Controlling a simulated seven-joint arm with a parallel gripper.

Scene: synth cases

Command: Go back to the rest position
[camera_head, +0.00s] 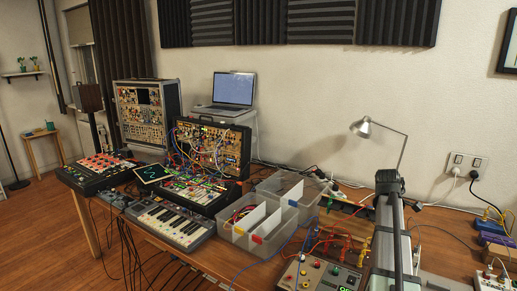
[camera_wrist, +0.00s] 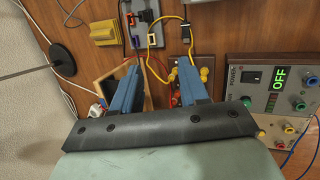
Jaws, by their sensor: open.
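My gripper (camera_wrist: 159,62) shows in the wrist view with its two blue fingers apart. Nothing is visible between the fingertips except the wooden table top, a yellow cable and part of a small terminal block (camera_wrist: 182,62) near the right finger. In the head view my arm stands at the right over the table, and the gripper's fingers cannot be made out there. A power supply (camera_wrist: 250,75) with a green OFF display is right of the fingers in the wrist view. It also shows at the front edge of the head view (camera_head: 312,284).
Clear bins (camera_head: 236,236) with cables stand mid-table, left of my arm. A desk lamp (camera_head: 362,128) stands behind; its round base (camera_wrist: 62,60) is left in the wrist view. Red and yellow leads (camera_head: 330,240) lie beside my arm. A keyboard (camera_head: 172,225) and synth cases (camera_head: 212,147) are further left.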

